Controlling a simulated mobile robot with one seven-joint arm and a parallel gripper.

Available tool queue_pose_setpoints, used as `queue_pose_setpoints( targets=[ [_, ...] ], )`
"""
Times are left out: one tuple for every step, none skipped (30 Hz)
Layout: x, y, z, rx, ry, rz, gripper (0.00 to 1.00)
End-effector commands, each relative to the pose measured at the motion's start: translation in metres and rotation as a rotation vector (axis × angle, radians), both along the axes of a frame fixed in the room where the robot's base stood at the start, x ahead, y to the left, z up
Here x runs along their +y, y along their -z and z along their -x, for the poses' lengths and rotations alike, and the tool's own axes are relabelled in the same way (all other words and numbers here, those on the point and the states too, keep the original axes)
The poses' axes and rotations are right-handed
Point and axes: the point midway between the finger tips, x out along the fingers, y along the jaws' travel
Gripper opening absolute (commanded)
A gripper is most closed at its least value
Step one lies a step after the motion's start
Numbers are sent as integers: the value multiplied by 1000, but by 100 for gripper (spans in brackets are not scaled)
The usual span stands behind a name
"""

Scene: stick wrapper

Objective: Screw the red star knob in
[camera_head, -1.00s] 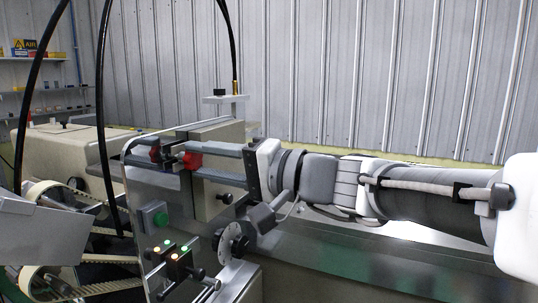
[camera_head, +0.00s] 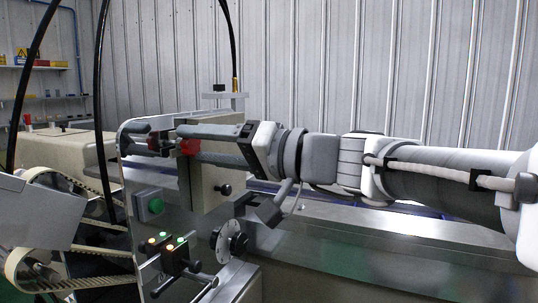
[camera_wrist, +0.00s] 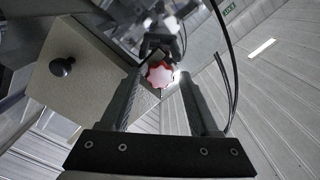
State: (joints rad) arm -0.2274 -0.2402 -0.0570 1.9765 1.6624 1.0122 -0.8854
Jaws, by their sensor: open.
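The red star knob (camera_head: 188,147) sits on the side of the grey wrapping machine in the head view. In the wrist view the red and white knob (camera_wrist: 159,74) lies between the far ends of my two fingers. My gripper (camera_head: 183,142) comes in from the right with its long grey fingers level, one above and one below the knob. In the wrist view my gripper (camera_wrist: 161,78) is open, with a finger on each side of the knob. I cannot tell whether either finger touches it. The knob's shaft is hidden.
A beige block (camera_head: 203,185) with a black round knob (camera_head: 225,190) stands just below my fingers. Black cables (camera_head: 104,100) hang at left.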

Motion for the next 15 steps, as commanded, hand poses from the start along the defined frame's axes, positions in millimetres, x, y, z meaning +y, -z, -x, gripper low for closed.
queue_pose_setpoints(
  targets=[
    [0,0,0,-49,0,20,62],
    [0,0,0,-81,0,34,62],
    [0,0,0,-123,0,51,62],
    [0,0,0,-155,0,64,62],
    [0,0,0,-188,0,78,62],
    [0,0,0,-231,0,96,62],
    [0,0,0,-262,0,109,62],
    [0,0,0,-295,0,122,62],
    [0,0,0,-338,0,140,62],
    [0,0,0,-370,0,154,62],
    [0,0,0,-402,0,167,62],
    [0,0,0,-444,0,184,62],
    [0,0,0,-477,0,198,62],
    [0,0,0,-509,0,211,62],
    [0,0,0,-551,0,229,62]
  ],
)
